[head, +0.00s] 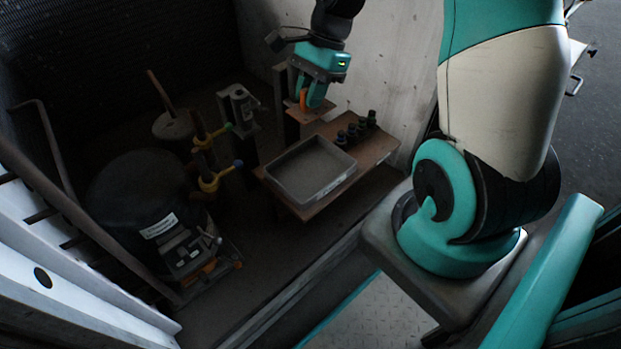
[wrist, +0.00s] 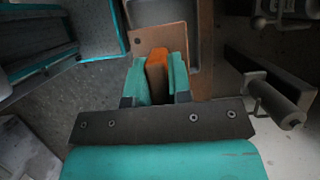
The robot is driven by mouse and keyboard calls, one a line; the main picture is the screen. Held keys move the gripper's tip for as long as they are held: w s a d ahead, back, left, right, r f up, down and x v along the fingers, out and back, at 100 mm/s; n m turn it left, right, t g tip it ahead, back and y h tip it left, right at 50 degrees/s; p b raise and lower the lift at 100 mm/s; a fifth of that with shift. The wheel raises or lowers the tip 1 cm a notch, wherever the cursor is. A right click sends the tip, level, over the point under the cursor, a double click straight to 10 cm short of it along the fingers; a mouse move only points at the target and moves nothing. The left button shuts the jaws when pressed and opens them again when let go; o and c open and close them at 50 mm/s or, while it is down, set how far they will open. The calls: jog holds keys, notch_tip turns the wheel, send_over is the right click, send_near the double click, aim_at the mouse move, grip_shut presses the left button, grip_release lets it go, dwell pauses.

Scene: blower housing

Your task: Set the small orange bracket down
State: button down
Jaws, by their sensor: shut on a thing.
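The small orange bracket (wrist: 157,72) is between the two teal fingers of my gripper (wrist: 160,78) in the wrist view. My gripper is shut on it. In the head view my gripper (head: 313,95) points down near the back wall, and a bit of the orange bracket (head: 303,98) shows at its fingers. A small brown plate (wrist: 160,38) lies beyond the bracket in the wrist view. In the head view this brown plate (head: 308,114) is just below the fingertips. I cannot tell whether the bracket touches it.
A grey tray (head: 318,194) lies on a brown board (head: 372,151) with several dark knobs (head: 352,132) behind it. A black round housing (head: 135,195) with pipes and valves (head: 208,180) stands to the left. A grey post fixture (head: 240,108) stands left of my gripper.

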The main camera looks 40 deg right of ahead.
notch_tip(320, 180, down, 20)
jog(key=b, duration=0.8)
jog(key=shift+r, duration=0.25)
jog(key=shift+r, duration=0.1)
jog(key=c, duration=1.1)
grip_release()
jog(key=shift+o, duration=0.2)
